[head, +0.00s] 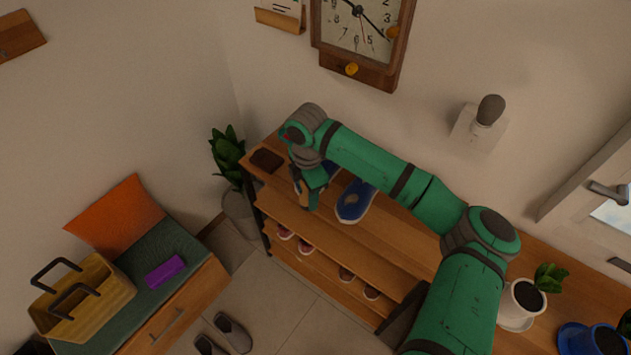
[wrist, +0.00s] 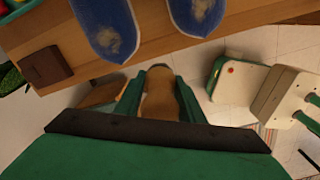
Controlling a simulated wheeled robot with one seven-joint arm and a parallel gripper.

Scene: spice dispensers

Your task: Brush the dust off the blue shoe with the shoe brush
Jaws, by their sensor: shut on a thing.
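Two blue shoes stand side by side on the wooden shelf top. One blue shoe (head: 354,201) shows clearly in the head view, and the other (head: 329,172) is partly behind my arm. In the wrist view the left shoe (wrist: 107,28) and the right shoe (wrist: 199,14) both carry pale tan dust patches and are cut off by the top edge. My gripper (head: 308,190) is shut on the brown shoe brush (wrist: 160,95), left of the shoes in the head view. The brush appears apart from both shoes; its bristles cannot be made out.
A dark brown block (head: 267,160) lies at the shelf's left end, near a potted plant (head: 228,155). The shelf top (head: 395,240) has bare wood right of the shoes. A clock (head: 358,30) hangs above. A bench with a yellow basket (head: 85,305) stands at left.

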